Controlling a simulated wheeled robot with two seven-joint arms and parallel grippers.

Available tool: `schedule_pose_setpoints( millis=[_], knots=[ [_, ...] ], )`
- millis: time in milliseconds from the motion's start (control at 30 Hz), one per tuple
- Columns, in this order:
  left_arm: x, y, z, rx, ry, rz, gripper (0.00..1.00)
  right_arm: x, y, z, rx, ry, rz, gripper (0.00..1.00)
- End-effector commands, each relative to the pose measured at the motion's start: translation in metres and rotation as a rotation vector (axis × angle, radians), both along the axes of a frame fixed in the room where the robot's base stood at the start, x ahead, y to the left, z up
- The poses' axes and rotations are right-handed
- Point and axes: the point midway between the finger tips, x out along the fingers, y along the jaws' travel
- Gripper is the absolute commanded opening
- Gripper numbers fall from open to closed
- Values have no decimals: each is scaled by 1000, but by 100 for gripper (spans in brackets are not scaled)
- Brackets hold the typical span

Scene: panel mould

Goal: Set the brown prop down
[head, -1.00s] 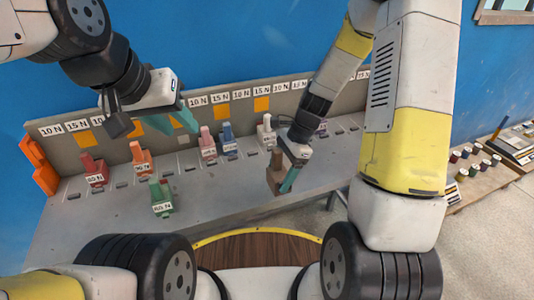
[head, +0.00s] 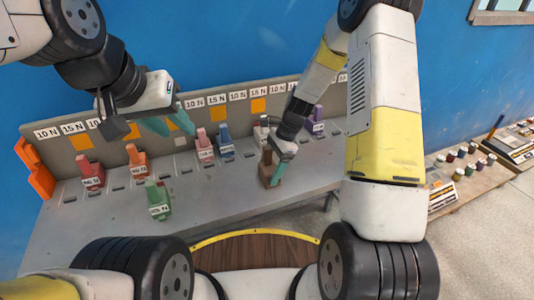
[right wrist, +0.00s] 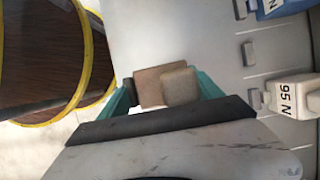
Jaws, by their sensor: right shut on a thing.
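The brown prop (head: 267,169) is between the fingers of my right gripper (head: 277,172), at the front right part of the grey bench (head: 225,186). In the right wrist view the prop (right wrist: 165,85) sits between the teal fingers, with the gripper (right wrist: 168,92) shut on it. In the head view it looks upright and low at the bench top; I cannot tell whether its base touches. My left gripper (head: 170,124) hangs empty above the left part of the bench, its teal fingers apart.
Red (head: 91,171), orange (head: 137,164), green (head: 158,199), pink (head: 204,145), blue (head: 225,141), white (head: 261,131) and purple (head: 315,121) props stand on the bench. An orange bracket (head: 35,167) is at its left end. Bare bench lies left of the brown prop.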

Motion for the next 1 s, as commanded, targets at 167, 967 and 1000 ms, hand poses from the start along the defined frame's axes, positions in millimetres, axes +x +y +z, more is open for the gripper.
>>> schedule_pose_setpoints(
  millis=[167, 967, 1000],
  knots=[
    [0, 0, 0, 0, 0, 0, 36, 0, 0, -3, 0, 0, 0, 80],
    [0, 0, 0, 0, 0, 0, 36, 8, -23, 58, -1, -5, -2, 96],
    [0, 0, 0, 0, 0, 0, 36, 10, -26, 66, -1, -5, -2, 96]
  ],
)
